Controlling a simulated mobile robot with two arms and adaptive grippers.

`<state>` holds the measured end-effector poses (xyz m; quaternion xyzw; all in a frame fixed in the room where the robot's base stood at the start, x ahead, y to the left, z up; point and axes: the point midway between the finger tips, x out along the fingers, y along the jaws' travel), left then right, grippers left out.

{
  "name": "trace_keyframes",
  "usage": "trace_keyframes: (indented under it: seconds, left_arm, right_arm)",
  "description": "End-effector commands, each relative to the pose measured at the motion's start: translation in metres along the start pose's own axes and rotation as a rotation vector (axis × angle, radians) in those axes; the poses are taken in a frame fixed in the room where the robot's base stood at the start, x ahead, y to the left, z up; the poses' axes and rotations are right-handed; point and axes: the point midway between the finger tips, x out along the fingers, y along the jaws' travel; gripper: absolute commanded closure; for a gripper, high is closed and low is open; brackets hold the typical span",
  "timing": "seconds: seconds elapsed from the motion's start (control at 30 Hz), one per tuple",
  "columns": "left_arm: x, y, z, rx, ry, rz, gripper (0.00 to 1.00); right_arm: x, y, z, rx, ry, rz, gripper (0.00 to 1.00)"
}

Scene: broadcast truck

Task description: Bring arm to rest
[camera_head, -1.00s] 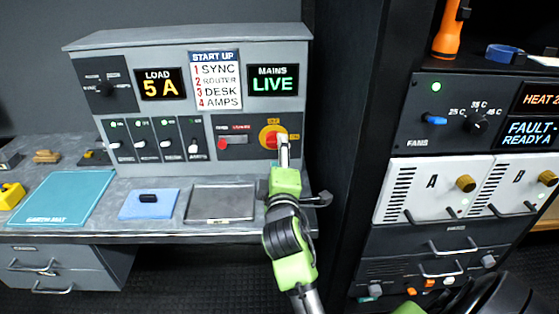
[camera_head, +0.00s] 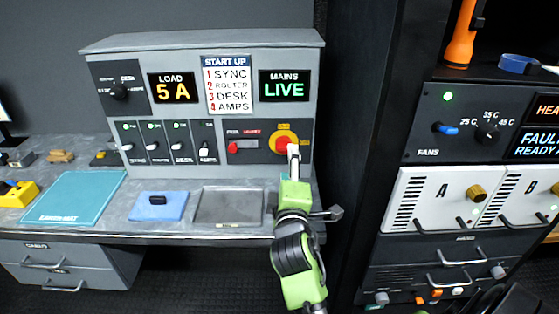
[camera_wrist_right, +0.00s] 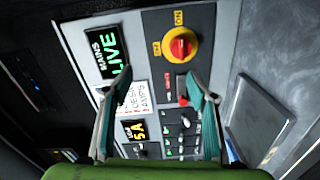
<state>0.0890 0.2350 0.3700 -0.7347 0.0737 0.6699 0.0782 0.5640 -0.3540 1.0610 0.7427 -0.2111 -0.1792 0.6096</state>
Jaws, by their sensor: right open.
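My right gripper (camera_head: 293,150) is in front of the control panel (camera_head: 225,69), its tip just beside and below the red knob on a yellow disc (camera_head: 283,140). In the right wrist view my right gripper (camera_wrist_right: 157,85) has two teal fingers spread wide with nothing between them. The red knob with its yellow disc (camera_wrist_right: 180,46) shows beyond the fingers, apart from them. The knob is partly covered by the gripper in the head view. The panel displays (camera_head: 284,86) read MAINS LIVE and LOAD 5 A. My left gripper is not in view.
A dark rack (camera_head: 343,140) with white modules A and B stands close on the right. The bench holds a grey tray (camera_head: 228,222), a blue pad (camera_head: 158,206), a teal mat (camera_head: 72,198) and a yellow item (camera_head: 18,194). Bare bench lies between these.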

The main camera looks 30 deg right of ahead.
Motion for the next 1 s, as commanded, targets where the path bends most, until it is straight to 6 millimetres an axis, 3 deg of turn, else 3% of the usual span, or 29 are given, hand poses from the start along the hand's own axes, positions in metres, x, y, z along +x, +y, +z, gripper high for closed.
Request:
trace_keyframes:
  seconds: [0.27,0.37,0.43,0.6,0.7,0.8,1.0]
  left_arm:
    - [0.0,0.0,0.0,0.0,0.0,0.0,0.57]
    - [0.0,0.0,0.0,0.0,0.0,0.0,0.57]
    - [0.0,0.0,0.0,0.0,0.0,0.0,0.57]
    - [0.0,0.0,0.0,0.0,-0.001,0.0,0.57]
    - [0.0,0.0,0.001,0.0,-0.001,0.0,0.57]
    - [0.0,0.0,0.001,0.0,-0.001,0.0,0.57]
    - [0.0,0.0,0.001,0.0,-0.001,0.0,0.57]
  right_arm:
    - [-0.002,-0.006,0.002,0.017,-0.002,-0.018,0.47]
    - [-0.014,-0.032,0.01,0.097,-0.009,-0.105,0.47]
    - [-0.031,-0.065,0.019,0.197,-0.025,-0.219,0.47]
    - [-0.109,-0.16,0.039,0.464,-0.131,-0.593,0.47]
    - [-0.162,-0.2,0.048,0.564,-0.22,-0.786,0.47]
    - [-0.209,-0.225,0.056,0.624,-0.307,-0.935,0.47]
    - [-0.292,-0.253,0.072,0.674,-0.478,-1.166,0.47]
